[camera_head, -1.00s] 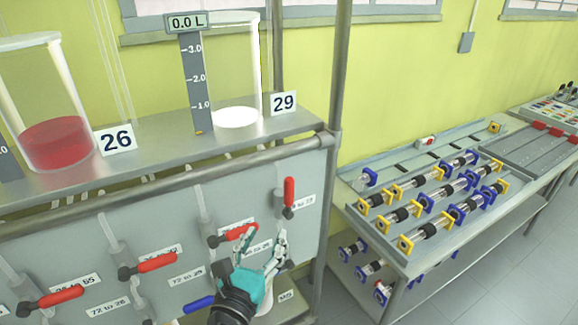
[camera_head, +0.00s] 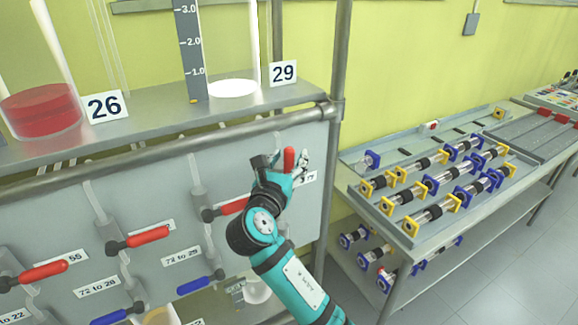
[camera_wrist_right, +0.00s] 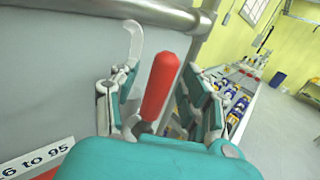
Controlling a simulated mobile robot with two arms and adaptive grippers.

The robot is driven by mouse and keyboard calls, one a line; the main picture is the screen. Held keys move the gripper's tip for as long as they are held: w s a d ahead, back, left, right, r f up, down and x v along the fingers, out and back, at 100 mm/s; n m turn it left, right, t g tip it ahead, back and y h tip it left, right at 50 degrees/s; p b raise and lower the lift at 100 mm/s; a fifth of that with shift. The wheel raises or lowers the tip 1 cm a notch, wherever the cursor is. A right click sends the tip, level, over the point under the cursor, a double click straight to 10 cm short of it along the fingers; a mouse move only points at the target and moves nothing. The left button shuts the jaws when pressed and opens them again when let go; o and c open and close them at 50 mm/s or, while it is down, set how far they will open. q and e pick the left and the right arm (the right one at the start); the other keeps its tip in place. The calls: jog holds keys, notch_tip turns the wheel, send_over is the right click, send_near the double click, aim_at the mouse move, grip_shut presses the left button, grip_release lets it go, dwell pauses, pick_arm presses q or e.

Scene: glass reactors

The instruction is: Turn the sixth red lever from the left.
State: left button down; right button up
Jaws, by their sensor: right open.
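The rightmost red lever (camera_head: 289,158) in the head view stands upright on the grey panel, under the shelf's right end. It also shows upright in the right wrist view (camera_wrist_right: 160,85). My right gripper (camera_head: 283,165) is open, with one finger on each side of this lever. In the right wrist view, my gripper (camera_wrist_right: 158,92) shows gaps between the lever and both fingers. Three more red levers lie nearly level: one at the far left (camera_head: 40,273), one in the middle (camera_head: 138,238), and one partly behind my right gripper (camera_head: 228,208). My left gripper is not in view.
A metal rail (camera_head: 180,145) runs just above the levers. A vertical post (camera_head: 338,60) stands right of the panel. Blue levers (camera_head: 200,282) sit lower. A bench with glass tube parts (camera_head: 430,190) stands to the right. Vessels stand on the shelf above.

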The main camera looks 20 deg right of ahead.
jog(key=shift+w+d, duration=0.2)
jog(key=shift+d, duration=0.05)
jog(key=shift+r, duration=0.1)
grip_shut()
dwell(0.3)
